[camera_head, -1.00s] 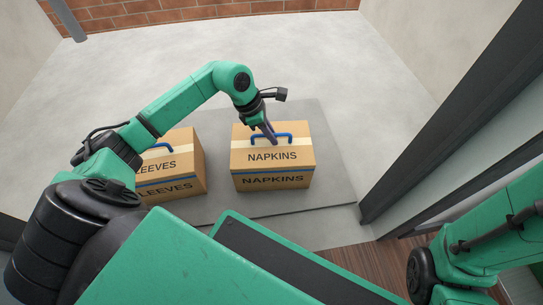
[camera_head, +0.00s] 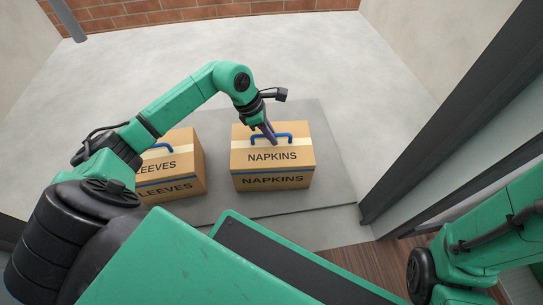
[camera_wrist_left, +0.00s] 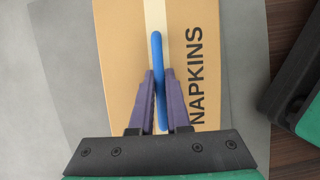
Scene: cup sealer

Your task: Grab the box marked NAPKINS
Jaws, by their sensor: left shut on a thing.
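The cardboard box marked NAPKINS (camera_head: 272,167) sits on the grey mat, with a blue handle (camera_head: 285,136) on its top. My left gripper (camera_head: 271,138) reaches down to this handle from above. In the left wrist view the purple fingers (camera_wrist_left: 160,100) lie on either side of the blue handle (camera_wrist_left: 157,55), shut on it, over the box top (camera_wrist_left: 186,30). The box appears to rest on the mat. My right arm shows at the lower right; its gripper is out of view.
A second box marked SLEEVES (camera_head: 172,170), partly hidden by my left arm, stands to the left with a gap between. The grey mat (camera_head: 325,165) is bare right of the NAPKINS box. A dark-framed wall edge (camera_head: 440,120) rises at the right.

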